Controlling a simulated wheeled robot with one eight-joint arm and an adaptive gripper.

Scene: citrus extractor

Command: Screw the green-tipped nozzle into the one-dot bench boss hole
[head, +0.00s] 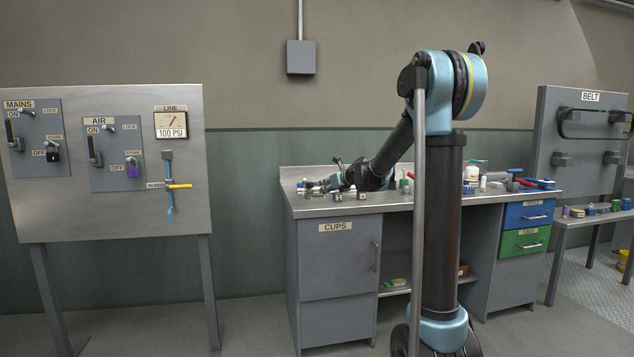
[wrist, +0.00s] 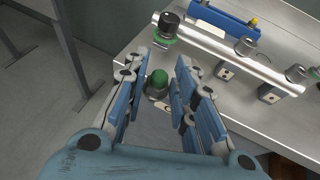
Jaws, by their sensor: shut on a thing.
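The green-tipped nozzle (wrist: 158,79) is between the fingers of my gripper (wrist: 159,72) in the wrist view. Its green end points toward the camera, and a grey collar shows below it. My gripper is shut on it, over the bench's left end. Whether the nozzle's lower end is in a hole is hidden. Small grey boss blocks with dark marks, such as this boss block (wrist: 226,72), stand along the bench. I cannot read which is the one-dot one. In the head view my gripper (head: 318,185) is low over the bench and the nozzle cannot be made out.
A silver pipe (wrist: 210,48) lies just beyond, with a black-topped, green-ringed fitting (wrist: 166,28) at its left end. Several small items crowd the right side of the bench (head: 290,190).

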